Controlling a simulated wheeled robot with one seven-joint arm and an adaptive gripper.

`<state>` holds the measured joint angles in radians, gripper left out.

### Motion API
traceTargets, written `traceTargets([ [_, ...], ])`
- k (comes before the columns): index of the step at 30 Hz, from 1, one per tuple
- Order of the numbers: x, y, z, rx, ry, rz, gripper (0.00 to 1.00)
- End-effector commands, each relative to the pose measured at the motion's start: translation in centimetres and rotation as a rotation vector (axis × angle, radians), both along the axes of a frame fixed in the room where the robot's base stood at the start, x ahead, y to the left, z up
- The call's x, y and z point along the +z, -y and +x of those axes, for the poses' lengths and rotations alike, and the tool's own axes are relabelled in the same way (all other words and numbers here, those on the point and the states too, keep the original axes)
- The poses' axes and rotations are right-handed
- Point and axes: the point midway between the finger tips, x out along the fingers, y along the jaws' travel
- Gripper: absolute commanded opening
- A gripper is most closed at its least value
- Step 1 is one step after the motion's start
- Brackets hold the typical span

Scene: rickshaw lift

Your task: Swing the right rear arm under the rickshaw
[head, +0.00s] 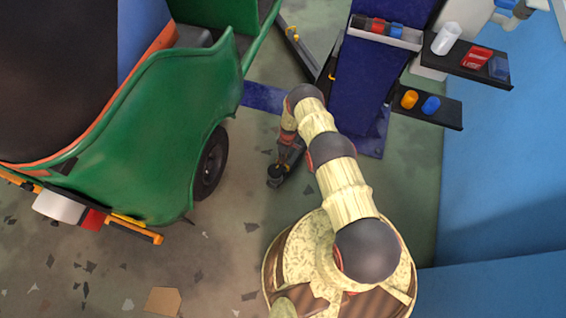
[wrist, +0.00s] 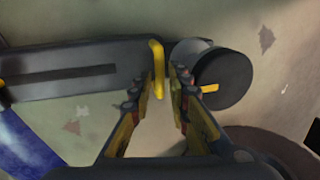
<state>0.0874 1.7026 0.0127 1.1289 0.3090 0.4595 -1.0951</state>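The green rickshaw (head: 165,120) stands at the left in the head view, with a rear wheel (head: 211,162) showing. A dark lift arm ends in a round black pad (head: 275,177) on the floor side right of that wheel; my arm hides much of it. In the wrist view the lift arm (wrist: 75,72) has a long slot, a yellow handle (wrist: 157,68) and the round pad (wrist: 222,78). My gripper (wrist: 161,74) is open, with its fingertips on either side of the yellow handle; contact cannot be told. The pad lies outside the rickshaw's edge.
A blue lift post (head: 365,80) stands behind my arm, with a tool tray (head: 386,32) and dark shelves (head: 470,62) holding cups and small boxes. Another dark lift arm (head: 298,47) extends near the rickshaw's far side. A cardboard piece (head: 163,301) lies on the littered floor.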

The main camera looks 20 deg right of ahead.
Motion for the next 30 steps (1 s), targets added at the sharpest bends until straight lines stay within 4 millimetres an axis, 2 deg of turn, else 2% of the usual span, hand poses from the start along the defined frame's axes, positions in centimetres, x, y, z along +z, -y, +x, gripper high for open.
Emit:
traceTargets([
  [3, -0.74, -0.10, -0.01, 0.000, 0.001, 0.000, 0.18],
  [12, -0.81, -0.13, -0.06, -0.001, 0.001, 0.000, 0.17],
  [21, -0.81, -0.12, -0.06, -0.001, 0.001, 0.001, 0.00],
  [30, -0.81, -0.11, -0.07, -0.001, 0.001, 0.000, 0.00],
])
